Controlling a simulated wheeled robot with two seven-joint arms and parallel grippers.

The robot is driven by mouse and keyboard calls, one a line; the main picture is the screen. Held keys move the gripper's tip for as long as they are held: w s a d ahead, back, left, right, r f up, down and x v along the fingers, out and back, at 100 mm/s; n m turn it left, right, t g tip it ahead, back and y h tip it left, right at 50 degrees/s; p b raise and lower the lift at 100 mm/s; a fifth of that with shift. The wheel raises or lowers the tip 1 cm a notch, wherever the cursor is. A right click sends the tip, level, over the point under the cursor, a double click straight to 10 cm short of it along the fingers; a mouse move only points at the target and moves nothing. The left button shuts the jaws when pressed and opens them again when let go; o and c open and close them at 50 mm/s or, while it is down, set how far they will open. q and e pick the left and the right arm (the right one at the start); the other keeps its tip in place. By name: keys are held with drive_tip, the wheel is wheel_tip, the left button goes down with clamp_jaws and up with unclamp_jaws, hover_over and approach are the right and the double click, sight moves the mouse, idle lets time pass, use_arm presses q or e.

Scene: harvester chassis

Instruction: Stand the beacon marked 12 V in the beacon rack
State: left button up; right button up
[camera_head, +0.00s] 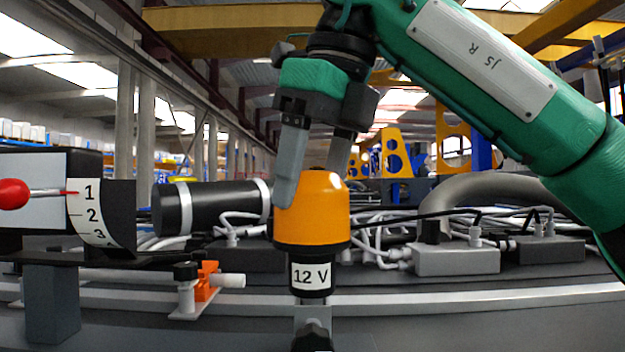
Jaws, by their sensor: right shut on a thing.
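The beacon marked 12 V (312,215) has an orange dome on a black base with a white label. It is upright in the middle of the head view. My right gripper (313,182) comes down from above and is shut on its dome, one finger in front at the left and the other partly hidden behind it. Directly below the base is a small grey bracket with a black knob (312,336); I cannot tell whether the beacon touches it. I cannot make out the beacon rack for certain. My left gripper is not in view.
A gauge panel with a red-tipped lever (14,194) and numbered scale stands at the left. An orange valve (207,281) sits beside the grey rail (450,302). A black cylinder (190,207), white cables and grey connector boxes (455,260) lie behind the beacon.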

drive_tip(key=shift+s+r, duration=0.1)
drive_tip(key=shift+r, duration=3.75)
